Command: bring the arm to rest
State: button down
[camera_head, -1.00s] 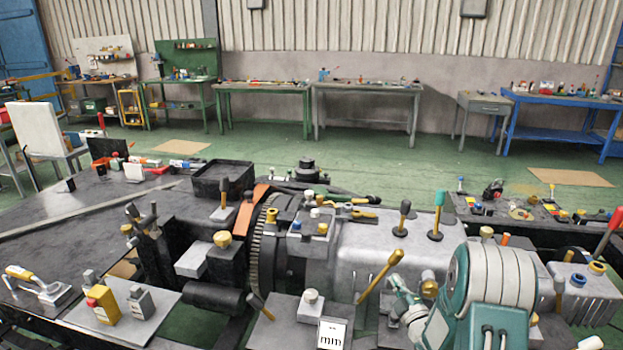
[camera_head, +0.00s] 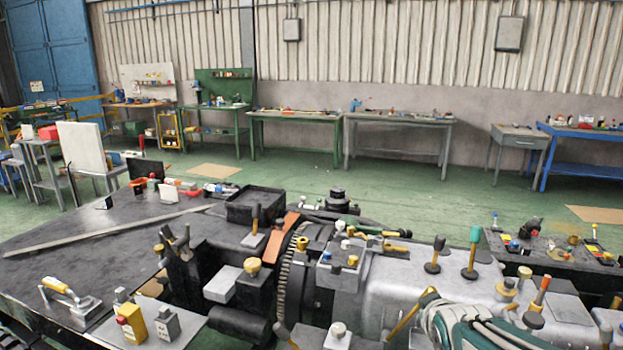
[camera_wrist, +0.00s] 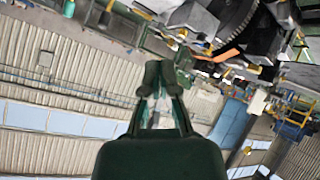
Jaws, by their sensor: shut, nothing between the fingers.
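My gripper (camera_wrist: 167,76) shows in the wrist view, dark green, with its fingers together and nothing visible between them. The wrist picture is turned over, with the machine at the top and the wall below. In the head view, part of my arm (camera_head: 478,328), teal and pale grey with cables, shows low at the bottom edge, in front of the grey machine housing (camera_head: 400,285). My gripper cannot be made out in the head view.
The long machine with a toothed ring (camera_head: 290,270) and upright levers fills the foreground. A dark bench top (camera_head: 100,250) with a trowel (camera_head: 65,295) lies left. Green floor (camera_head: 300,178) is open behind the machine. Workbenches (camera_head: 395,120) line the wall.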

jog(key=s+a+m+g, duration=0.2)
jog(key=s+a, duration=0.1)
jog(key=s, duration=0.7)
jog(key=s+a+m+g+y, duration=0.1)
jog(key=s+a+m+g, duration=0.1)
jog(key=s, duration=0.8)
jog(key=shift+s+a+r+g+y, duration=0.2)
jog(key=shift+s+a+g+y, duration=0.1)
jog(key=shift+a+g, duration=0.25)
